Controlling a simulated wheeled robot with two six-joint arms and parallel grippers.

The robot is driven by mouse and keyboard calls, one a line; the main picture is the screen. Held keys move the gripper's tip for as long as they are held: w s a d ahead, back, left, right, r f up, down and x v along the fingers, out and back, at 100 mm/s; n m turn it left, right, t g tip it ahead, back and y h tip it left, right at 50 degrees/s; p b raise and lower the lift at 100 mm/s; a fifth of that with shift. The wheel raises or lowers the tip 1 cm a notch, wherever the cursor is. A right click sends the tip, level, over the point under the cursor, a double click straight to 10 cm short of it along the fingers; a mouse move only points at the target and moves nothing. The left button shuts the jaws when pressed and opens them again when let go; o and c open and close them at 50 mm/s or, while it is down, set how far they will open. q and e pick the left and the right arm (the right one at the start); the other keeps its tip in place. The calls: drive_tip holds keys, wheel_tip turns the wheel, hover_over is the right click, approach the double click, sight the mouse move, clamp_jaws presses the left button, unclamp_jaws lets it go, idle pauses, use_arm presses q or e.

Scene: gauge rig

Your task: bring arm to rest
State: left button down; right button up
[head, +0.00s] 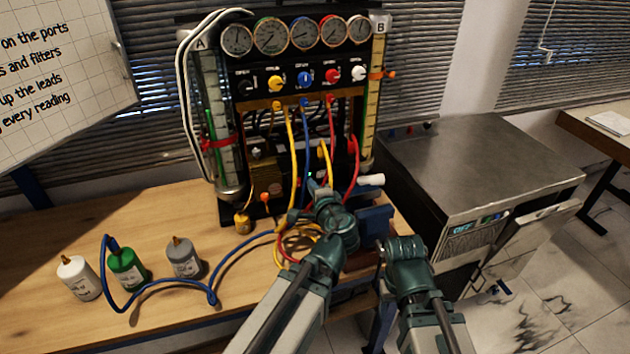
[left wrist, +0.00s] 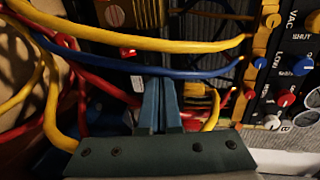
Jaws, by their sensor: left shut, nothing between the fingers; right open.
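The gauge rig (head: 305,75) stands on the wooden bench, with gauges along its top and yellow, blue and red leads hanging down its front. My left gripper (head: 313,186) is in front of the rig's lower part, among the leads. In the left wrist view its fingers (left wrist: 160,104) are together and hold nothing. A blue lead (left wrist: 150,70) and yellow lead (left wrist: 150,40) cross beyond the fingertips; contact cannot be told. My right gripper (head: 385,243) is low at the bench's right end, right of the left one, open, its fingertips hard to make out.
White (head: 78,278), green (head: 127,267) and grey (head: 184,258) bottles stand at the bench's left. A blue hose (head: 150,287) loops around the green one. Coiled leads (head: 298,240) lie beside my left arm. A metal-topped cabinet (head: 480,160) stands at the right.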

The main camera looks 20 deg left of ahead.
use_arm(q)
drive_tip(key=shift+s+d+r, duration=0.1)
drive_tip(key=shift+s+r, duration=0.15)
drive_tip(key=shift+s, duration=0.1)
use_arm(e)
drive_tip(key=shift+s+d+r, duration=0.15)
drive_tip(key=shift+s+r, duration=0.15)
drive_tip(key=shift+s, duration=0.05)
use_arm(q)
drive_tip(key=s+d+f+n+g+h+p, duration=0.1)
drive_tip(key=s+d+f+n+g, duration=0.15)
drive_tip(key=s+f, duration=0.2)
drive_tip(key=s+d+f+n+g+h, duration=0.1)
drive_tip(key=s+f+n+g, duration=0.2)
drive_tip(key=f+g, duration=0.15)
drive_tip(key=s+d+f+n+g+h, duration=0.1)
drive_tip(key=s+d+f+g+h, duration=0.1)
drive_tip(key=s+d, duration=0.3)
drive_tip(key=s+d+f+n+g+h+p, duration=0.1)
drive_tip(key=s+d+f+g+h, duration=0.2)
drive_tip(key=s+d, duration=0.3)
drive_tip(key=shift+s+d+f+g+h, duration=0.2)
drive_tip(key=shift+s+f+g+h, duration=0.1)
drive_tip(key=shift+s+f+g, duration=0.35)
use_arm(e)
wheel_tip(320, 180, up, 2)
drive_tip(key=shift+r, duration=0.1)
